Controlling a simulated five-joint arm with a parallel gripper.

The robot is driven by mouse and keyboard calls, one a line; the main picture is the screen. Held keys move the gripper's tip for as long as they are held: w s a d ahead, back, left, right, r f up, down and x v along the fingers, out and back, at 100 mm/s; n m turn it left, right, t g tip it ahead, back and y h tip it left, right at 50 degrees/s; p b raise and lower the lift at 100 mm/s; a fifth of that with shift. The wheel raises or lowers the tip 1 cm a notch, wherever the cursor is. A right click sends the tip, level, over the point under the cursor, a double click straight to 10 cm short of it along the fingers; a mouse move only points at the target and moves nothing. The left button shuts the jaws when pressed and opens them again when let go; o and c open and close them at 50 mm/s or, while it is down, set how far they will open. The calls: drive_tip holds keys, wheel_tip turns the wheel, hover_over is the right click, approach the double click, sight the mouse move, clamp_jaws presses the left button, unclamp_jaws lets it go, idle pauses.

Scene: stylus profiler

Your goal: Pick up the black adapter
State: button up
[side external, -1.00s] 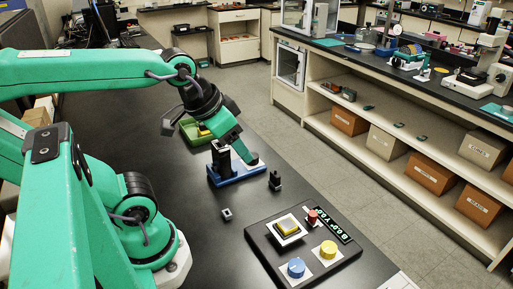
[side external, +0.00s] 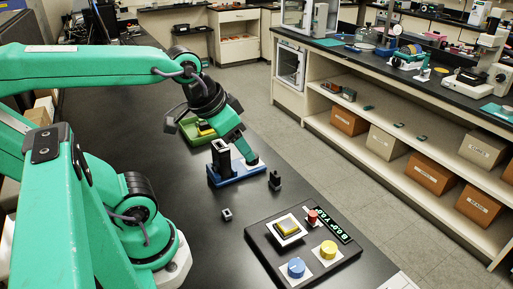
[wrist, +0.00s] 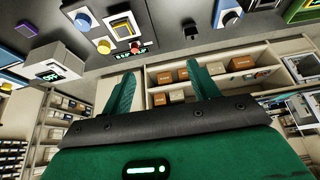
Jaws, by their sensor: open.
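The black adapter (side external: 275,181) appears to be the small dark upright piece standing on the black bench, right of the blue-based device (side external: 238,173). A dark piece that looks like it shows at the top of the wrist view (wrist: 192,33). My gripper (side external: 241,149) is above the blue-based device, up and to the left of the adapter and apart from it. In the wrist view my gripper's two green fingers (wrist: 163,77) stand well apart with nothing between them. The finger tips are hard to make out in the side view.
A dark column (side external: 221,155) stands on the device near my gripper. A small grey block (side external: 227,214) lies left of the adapter. A control panel (side external: 262,240) with knobs and buttons is in front. A green tray (side external: 188,133) is behind. Bare bench lies around the adapter.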

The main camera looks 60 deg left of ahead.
drive_tip(key=w+a+f+g, duration=0.3)
drive_tip(key=w+a+f, duration=0.1)
drive_tip(key=w, duration=0.6)
drive_tip(key=g, duration=0.2)
hover_over(276, 173)
drive_tip(key=f, duration=0.9)
drive_tip(key=shift+d+f, duration=0.2)
drive_tip(key=shift+f, duration=0.2)
drive_tip(key=shift+w+a+f, duration=0.2)
drive_tip(key=shift+a+f, duration=0.05)
drive_tip(key=shift+f, duration=0.3)
drive_tip(key=shift+s+d+f, duration=0.1)
drive_tip(key=shift+s+f, duration=0.05)
drive_tip(key=shift+f, duration=3.75)
drive_tip(key=c, duration=1.1)
drive_tip(key=shift+o, duration=0.2)
drive_tip(key=shift+r, duration=0.15)
